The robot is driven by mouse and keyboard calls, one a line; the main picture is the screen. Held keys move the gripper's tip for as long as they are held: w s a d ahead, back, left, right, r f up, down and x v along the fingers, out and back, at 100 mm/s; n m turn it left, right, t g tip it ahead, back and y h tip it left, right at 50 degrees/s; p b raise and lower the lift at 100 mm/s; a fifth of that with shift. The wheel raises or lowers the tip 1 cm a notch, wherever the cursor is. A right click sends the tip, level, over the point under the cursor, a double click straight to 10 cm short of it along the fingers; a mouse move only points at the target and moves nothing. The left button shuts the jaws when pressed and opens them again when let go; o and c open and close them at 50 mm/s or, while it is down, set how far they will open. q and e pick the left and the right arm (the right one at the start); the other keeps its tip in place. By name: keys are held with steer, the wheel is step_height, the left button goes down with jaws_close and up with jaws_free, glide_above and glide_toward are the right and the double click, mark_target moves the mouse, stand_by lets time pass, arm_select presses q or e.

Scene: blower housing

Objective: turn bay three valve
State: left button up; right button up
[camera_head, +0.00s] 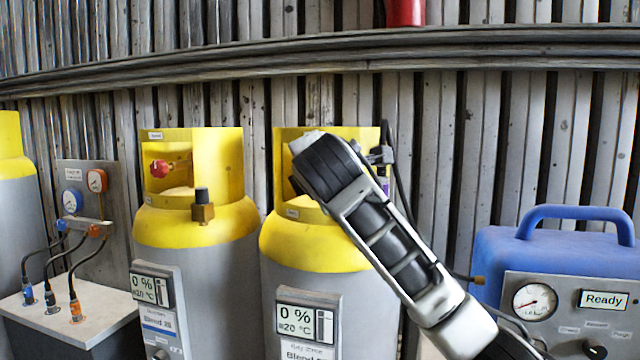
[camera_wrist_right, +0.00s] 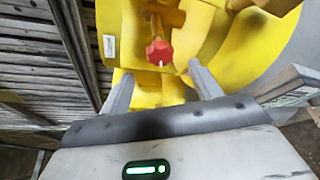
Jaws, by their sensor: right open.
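In the right wrist view the red valve knob (camera_wrist_right: 159,52) sits on a yellow stem inside the collar. My right gripper (camera_wrist_right: 160,78) is open, its fingers to either side below the knob. The knob lies just beyond the fingertips, roughly centred; contact is not visible. My left gripper is not in view.
A second cylinder (camera_head: 195,225) with a red knob (camera_head: 159,169) stands close to the left. A gauge panel (camera_head: 88,190) with hoses is farther left. A blue-handled machine (camera_head: 555,260) marked "Ready" stands at right. A slatted wall is behind.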

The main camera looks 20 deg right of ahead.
steer(key=b+v, duration=0.1)
steer(key=v, duration=0.6)
steer(key=a+f+m+g+y, duration=0.2)
steer(key=f+m+y, duration=0.1)
steer(key=f, duration=1.3)
steer(key=a+f+m+g+y, duration=0.1)
steer(key=a+f+m+y, duration=0.15)
steer(key=f, duration=1.45)
steer(key=s+f+m+g+y, duration=0.1)
steer(key=s+f+m, duration=0.5)
steer(key=s+f, duration=0.6)
steer(key=s+d+f+m+g, duration=0.1)
steer(key=s+f+m, duration=0.5)
steer(key=s+f, duration=0.6)
steer(key=s+d, duration=0.1)
steer(key=s, duration=0.1)
steer(key=shift+s+d, duration=0.3)
steer(key=shift+d, duration=0.1)
steer(key=shift+m, duration=0.25)
